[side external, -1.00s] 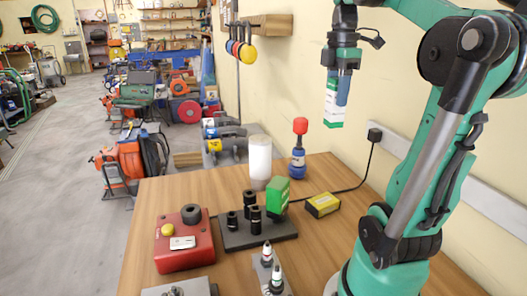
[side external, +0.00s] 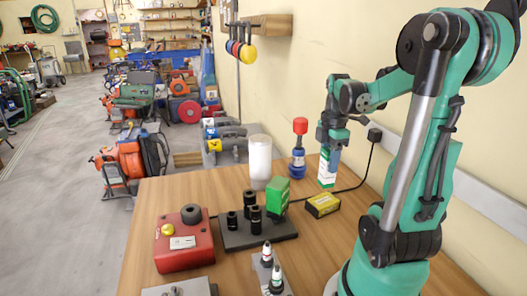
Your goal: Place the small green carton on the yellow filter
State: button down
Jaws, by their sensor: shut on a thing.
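A white and green carton (side external: 326,174) hangs upright below my gripper (side external: 331,153), which is shut on its upper part. The carton's lower end is close to the table at the back right, and I cannot tell if it touches. The yellow filter (side external: 322,205), a box with a dark yellow top, lies flat on the table just in front of the carton, lower in the picture. The carton is not over the filter's middle as seen from here.
The black plate (side external: 236,235) holds several dark cylinders. A white cylinder (side external: 260,165) and a blue bottle with a red top (side external: 298,160) stand behind. A red box (side external: 183,245) is at left. A black cable (side external: 358,180) runs near the carton. Bare wood (side external: 325,245) lies in front of the filter.

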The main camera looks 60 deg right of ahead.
aim_at(327, 176)
jog(key=shift+f, duration=2.15)
jog(key=shift+c, duration=2.2)
grip_release()
jog(key=shift+f, duration=0.1)
notch_tip(327, 176, up, 12)
jog(key=w+a+f+m+t, duration=0.2)
jog(key=w+a+m, duration=0.1)
jog(key=a, duration=0.5)
jog(key=w+a+f+m+t, duration=0.1)
jog(key=w+a+m+t, duration=0.1)
jog(key=a, duration=0.6)
jog(key=w+a+f+m+t, duration=0.2)
jog(key=w+a+m+t, duration=0.1)
jog(key=w+a, duration=0.3)
jog(key=shift+a+f+m, duration=0.3)
jog(key=shift+a+m, duration=0.2)
jog(key=shift+a, duration=0.4)
